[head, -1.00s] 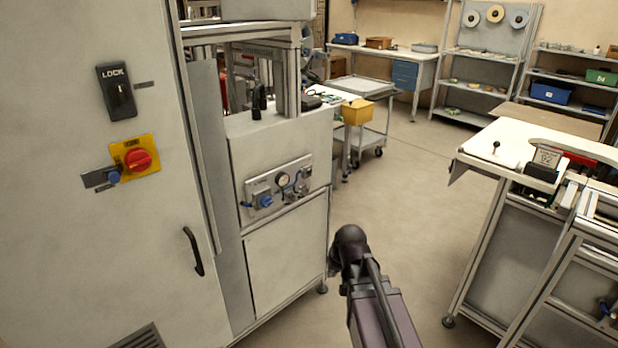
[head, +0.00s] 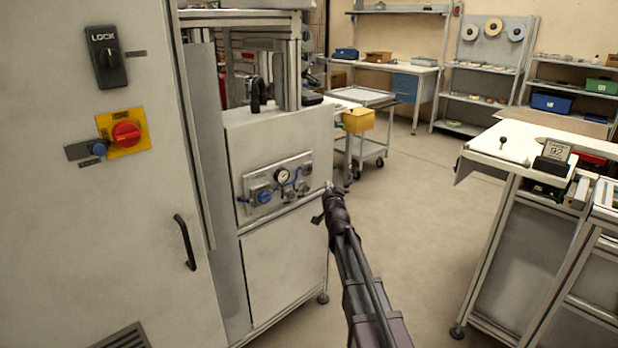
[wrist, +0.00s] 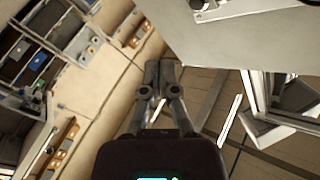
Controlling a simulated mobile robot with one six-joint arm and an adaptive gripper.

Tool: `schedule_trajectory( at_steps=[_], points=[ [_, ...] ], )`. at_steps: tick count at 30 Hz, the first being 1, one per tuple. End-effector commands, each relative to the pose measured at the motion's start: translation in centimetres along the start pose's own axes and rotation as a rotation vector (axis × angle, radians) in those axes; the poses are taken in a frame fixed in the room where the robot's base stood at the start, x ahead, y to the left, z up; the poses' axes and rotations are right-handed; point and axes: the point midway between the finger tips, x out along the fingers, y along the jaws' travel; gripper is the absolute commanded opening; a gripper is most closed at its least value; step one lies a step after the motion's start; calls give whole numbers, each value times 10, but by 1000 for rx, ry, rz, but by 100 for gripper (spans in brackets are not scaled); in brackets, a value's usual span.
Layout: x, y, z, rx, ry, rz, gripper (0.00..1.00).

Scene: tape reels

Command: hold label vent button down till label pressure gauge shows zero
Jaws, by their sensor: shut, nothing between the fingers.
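A small pneumatic panel (head: 247,186) is fixed to the front of the grey machine. It carries a round white-faced pressure gauge (head: 282,175), a blue knob (head: 263,197) at lower left and small fittings at right. Its labels and the gauge reading are too small to read, and I cannot tell which part is the vent button. My gripper (wrist: 160,66) is shut and empty in the wrist view, its fingers together. In the head view my arm ends just right of the panel, apart from it in the picture; the fingers are hard to make out there.
A cart with a yellow bin (head: 358,120) stands behind the machine. A white workbench (head: 500,140) stands at right. Floor between is clear.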

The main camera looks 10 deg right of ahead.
Motion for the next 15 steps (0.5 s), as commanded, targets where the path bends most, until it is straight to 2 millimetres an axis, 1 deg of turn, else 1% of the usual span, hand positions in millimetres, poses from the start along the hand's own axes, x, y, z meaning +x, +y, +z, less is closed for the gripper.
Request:
schedule_trajectory(
  at_steps=[1,4,9,15],
  points=[
    [8,4,-2,20,40,3,0],
    [13,10,-10,42,99,23,0],
    [16,14,-16,58,142,37,0],
    [15,14,-17,59,144,38,0]
  ],
)
